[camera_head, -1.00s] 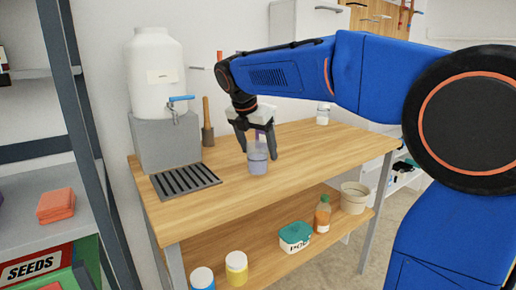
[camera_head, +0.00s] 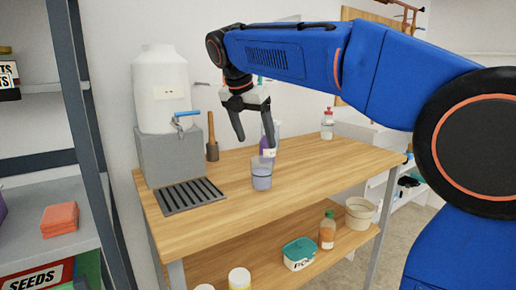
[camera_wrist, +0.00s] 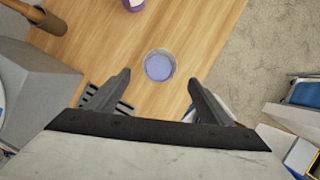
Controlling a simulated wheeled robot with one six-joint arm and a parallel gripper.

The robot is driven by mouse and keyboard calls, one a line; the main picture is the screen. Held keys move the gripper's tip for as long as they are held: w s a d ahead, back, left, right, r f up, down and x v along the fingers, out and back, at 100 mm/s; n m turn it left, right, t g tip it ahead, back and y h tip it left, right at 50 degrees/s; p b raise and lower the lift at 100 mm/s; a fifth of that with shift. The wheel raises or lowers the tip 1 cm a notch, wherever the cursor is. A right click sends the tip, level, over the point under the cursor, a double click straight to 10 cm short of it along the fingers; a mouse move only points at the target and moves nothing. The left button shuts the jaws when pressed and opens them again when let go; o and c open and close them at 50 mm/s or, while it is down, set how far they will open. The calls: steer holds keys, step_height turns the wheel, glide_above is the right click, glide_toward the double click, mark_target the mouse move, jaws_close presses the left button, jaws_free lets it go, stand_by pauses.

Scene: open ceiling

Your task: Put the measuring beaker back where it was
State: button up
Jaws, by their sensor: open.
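The measuring beaker (camera_head: 262,175) is a small clear cup with a pale purple content, standing upright on the wooden table (camera_head: 330,165). In the wrist view the beaker (camera_wrist: 159,66) shows from above, beyond and between the fingertips. My gripper (camera_head: 256,142) is open and empty above the beaker, with its fingers pointing down. The gripper also shows in the wrist view (camera_wrist: 158,78), its fingers spread and apart from the beaker.
A white tank with a blue tap (camera_head: 160,88) stands on a grey block at the table's left, by a black drip grille (camera_head: 188,195). A purple-labelled bottle (camera_head: 268,140) stands behind the beaker. A wooden-handled tool (camera_head: 212,140) and a white bottle (camera_head: 327,124) stand farther back.

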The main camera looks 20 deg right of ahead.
steer(key=shift+s+a+r, duration=0.15)
steer(key=shift+a+r, duration=0.05)
steer(key=shift+r, duration=0.45)
steer(key=shift+s, duration=0.1)
steer(key=s+d+f+m+y, duration=0.1)
steer(key=s+d+f+m, duration=0.2)
steer(key=s+f+m, duration=0.5)
steer(key=s+d+f+m+t+y, duration=0.1)
steer(key=s+d+f+m, duration=0.3)
steer(key=s+f+m, duration=0.5)
steer(key=s+d+f+m+y, duration=0.1)
steer(key=s+d+f+m, duration=0.2)
steer(key=s+f+m, duration=0.6)
steer(key=s+f, duration=0.3)
steer(key=s, duration=0.1)
steer(key=shift+s+d+f+t+y, duration=0.15)
steer(key=shift+d+f+t+y, duration=0.15)
steer(key=shift+t, duration=0.1)
